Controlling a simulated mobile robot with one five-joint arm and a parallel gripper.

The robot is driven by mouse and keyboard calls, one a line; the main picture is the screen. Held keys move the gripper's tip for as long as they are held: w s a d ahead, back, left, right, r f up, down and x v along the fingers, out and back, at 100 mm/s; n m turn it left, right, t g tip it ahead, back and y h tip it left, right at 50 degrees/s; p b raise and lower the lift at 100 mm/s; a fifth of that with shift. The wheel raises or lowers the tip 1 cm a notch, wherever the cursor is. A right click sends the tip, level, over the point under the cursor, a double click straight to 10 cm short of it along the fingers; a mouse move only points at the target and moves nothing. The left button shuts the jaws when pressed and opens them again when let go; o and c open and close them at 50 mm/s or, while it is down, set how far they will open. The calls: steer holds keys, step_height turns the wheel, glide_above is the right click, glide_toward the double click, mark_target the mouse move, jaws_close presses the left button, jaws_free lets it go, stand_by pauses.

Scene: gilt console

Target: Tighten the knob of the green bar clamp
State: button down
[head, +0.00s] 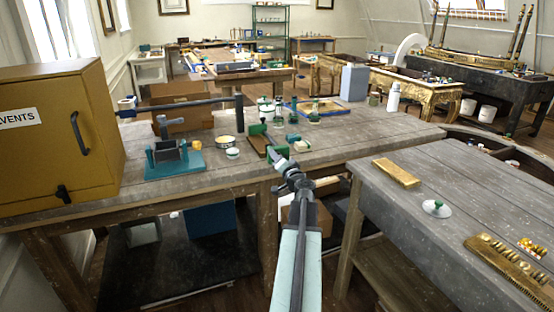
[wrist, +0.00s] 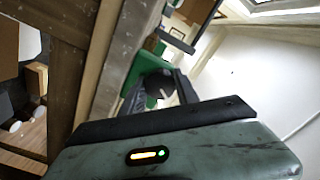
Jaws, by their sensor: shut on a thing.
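The green bar clamp (head: 257,129) sits at the front edge of the grey wooden workbench, beside a brown board. In the wrist view its green body (wrist: 138,70) shows just beyond my fingers. My gripper (head: 280,164) reaches up to the clamp's near end at the bench edge. In the wrist view my gripper (wrist: 160,92) is shut on a dark, rounded knob (wrist: 158,80) in front of the green body. My fingers hide part of the knob, and in the head view I cannot make the knob out.
A teal vise (head: 175,160) and a yellow cabinet (head: 60,130) stand left on the workbench (head: 225,170). Glass jars (head: 265,108) stand behind the clamp. A second table (head: 440,215) on the right holds brass pieces and a white disc with a green knob (head: 437,207).

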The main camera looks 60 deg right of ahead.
steer(key=shift+m, duration=1.9)
